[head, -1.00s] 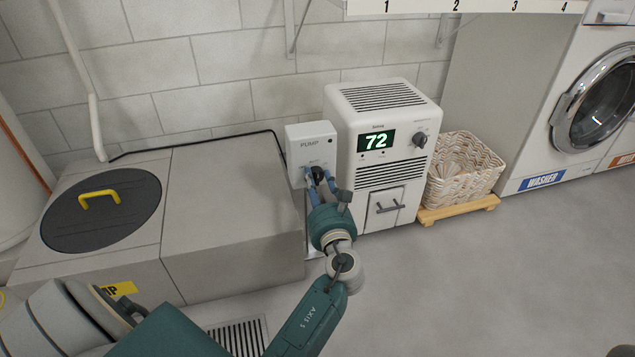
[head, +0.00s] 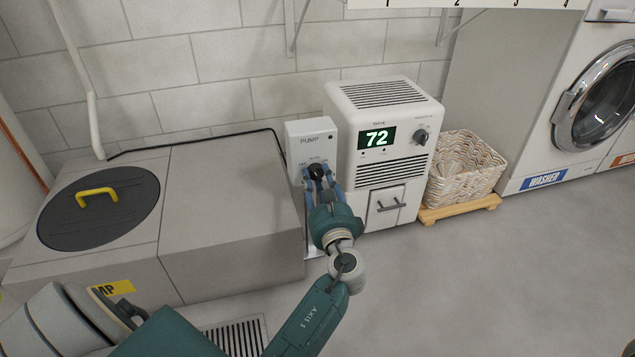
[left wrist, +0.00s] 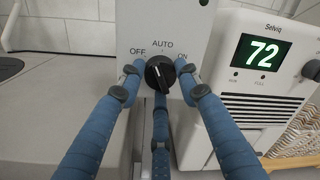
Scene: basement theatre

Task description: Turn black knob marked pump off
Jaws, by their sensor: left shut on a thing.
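The white box marked PUMP (head: 312,139) stands beside the white 72-display unit. Its black knob (head: 316,171) also shows in the left wrist view (left wrist: 160,74), below the labels OFF, AUTO and ON. A pale line on the knob points roughly up, tilted a little to the left, between OFF and AUTO. My left gripper (head: 318,178) has blue fingers and is shut on the knob, with fingers on its left and right sides and a third below it. My right gripper is not in view.
The white unit with the 72 display (head: 385,130) stands close on the right of the box. A wicker basket (head: 465,165) and a washer (head: 580,120) are further right. A grey block with a round dark lid (head: 98,210) is at left. The floor at right is clear.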

